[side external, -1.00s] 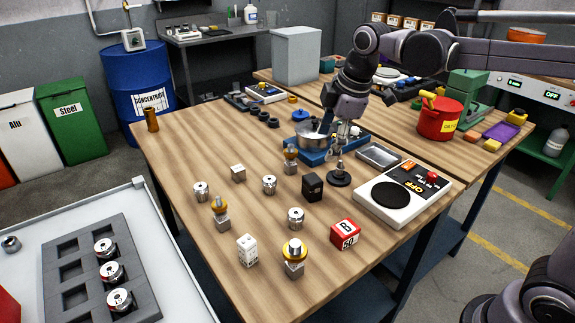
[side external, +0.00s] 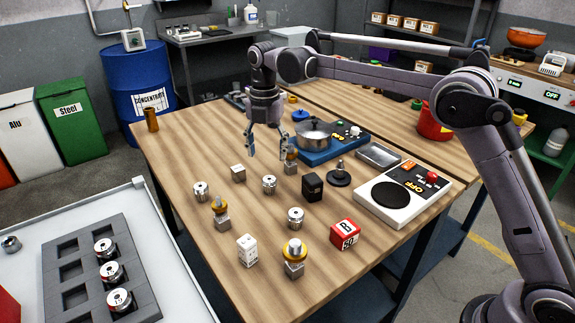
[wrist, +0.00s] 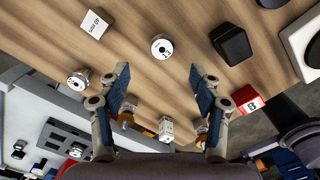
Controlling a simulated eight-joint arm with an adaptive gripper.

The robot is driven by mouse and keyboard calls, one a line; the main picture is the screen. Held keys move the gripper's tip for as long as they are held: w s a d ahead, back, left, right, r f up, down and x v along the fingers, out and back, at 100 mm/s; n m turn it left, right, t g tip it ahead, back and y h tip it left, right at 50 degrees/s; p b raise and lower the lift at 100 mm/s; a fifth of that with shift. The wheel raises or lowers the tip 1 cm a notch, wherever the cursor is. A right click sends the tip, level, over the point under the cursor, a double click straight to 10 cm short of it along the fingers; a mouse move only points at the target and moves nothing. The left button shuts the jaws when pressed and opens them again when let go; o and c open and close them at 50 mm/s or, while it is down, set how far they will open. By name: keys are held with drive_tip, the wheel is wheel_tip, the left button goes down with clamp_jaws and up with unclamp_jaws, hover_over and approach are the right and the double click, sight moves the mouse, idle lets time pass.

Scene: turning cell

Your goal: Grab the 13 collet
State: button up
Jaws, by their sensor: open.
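Several short silver collets with white marked faces stand on the wooden table: a left one (side external: 200,191), a middle one (side external: 269,185) and a front one (side external: 295,218). I cannot read which is 13 in the side view. The middle collet (wrist: 161,47) also shows ahead of my fingers in the wrist view, with a marking too small to read surely; the left one (wrist: 77,80) shows beside the left finger. My gripper (side external: 267,152) is open and empty, pointing down above the table behind the middle collet. Its spread fingers (wrist: 161,85) frame bare wood in the wrist view.
More collets sit in a grey tray (side external: 76,292) at the lower left. Nearby stand a grey block (side external: 238,174), black block (side external: 312,188), red block (side external: 345,234), white block (side external: 247,250) and yellow-collared pieces (side external: 294,258). A blue scale with a pot (side external: 313,134) stands behind right.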

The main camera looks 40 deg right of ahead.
sight(269, 179)
drive_tip(key=f, duration=0.9)
drive_tip(key=shift+s+f, duration=0.2)
drive_tip(key=shift+f, duration=0.15)
clamp_jaws()
